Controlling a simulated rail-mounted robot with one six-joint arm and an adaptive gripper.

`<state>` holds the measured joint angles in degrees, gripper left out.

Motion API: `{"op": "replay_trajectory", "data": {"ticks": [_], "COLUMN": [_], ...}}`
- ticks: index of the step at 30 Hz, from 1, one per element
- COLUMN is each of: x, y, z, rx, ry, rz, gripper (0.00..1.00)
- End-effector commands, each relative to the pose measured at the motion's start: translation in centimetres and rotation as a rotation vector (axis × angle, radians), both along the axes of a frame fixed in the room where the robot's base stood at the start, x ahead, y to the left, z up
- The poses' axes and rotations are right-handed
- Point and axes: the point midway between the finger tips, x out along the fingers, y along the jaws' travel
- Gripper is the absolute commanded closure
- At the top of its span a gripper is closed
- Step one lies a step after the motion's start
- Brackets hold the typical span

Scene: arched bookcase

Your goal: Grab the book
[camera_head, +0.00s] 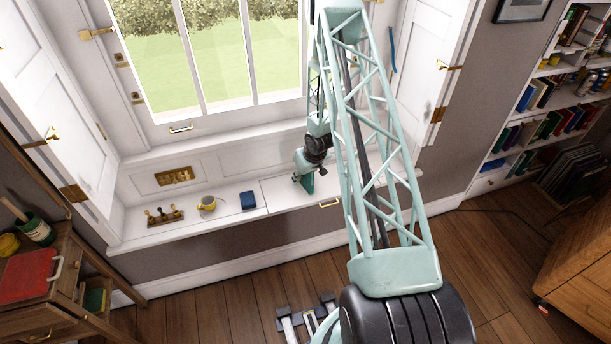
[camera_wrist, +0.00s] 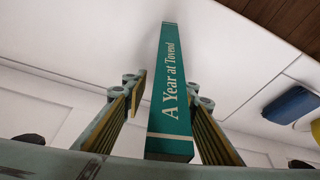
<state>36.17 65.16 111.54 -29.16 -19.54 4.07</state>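A green book (camera_wrist: 168,95) with the title "A Year at Tovend" on its spine shows in the wrist view, on the white window sill. My gripper (camera_wrist: 170,92) is open, with one finger on each side of the book. A gap shows between the left finger and the book, and the right finger also looks apart from it. In the head view my gripper (camera_head: 308,165) is low over the sill, right of its middle. A dark green shape, seemingly the book (camera_head: 308,184), shows just below it, partly hidden.
A small blue book (camera_head: 248,200) lies on the sill to the left; it also shows in the wrist view (camera_wrist: 290,104). Further left are a yellowish mug (camera_head: 207,203) and a brass-and-wood item (camera_head: 164,216). The window wall (camera_head: 230,163) stands close behind. The sill's left stretch holds these items.

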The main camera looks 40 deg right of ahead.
Motion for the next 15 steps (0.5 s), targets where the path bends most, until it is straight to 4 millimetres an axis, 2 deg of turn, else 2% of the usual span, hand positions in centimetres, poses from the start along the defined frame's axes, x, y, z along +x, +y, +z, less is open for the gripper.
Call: {"op": "replay_trajectory", "data": {"ticks": [1,8,15], "x": [0.00,0.00,0.02], "y": [0.00,0.00,-0.01], "z": [0.00,0.00,0.03], "rx": [0.000,0.000,0.000], "ry": [0.000,0.000,0.000], "rz": [0.000,0.000,0.000], "gripper": [0.79,1.00,1.00]}}
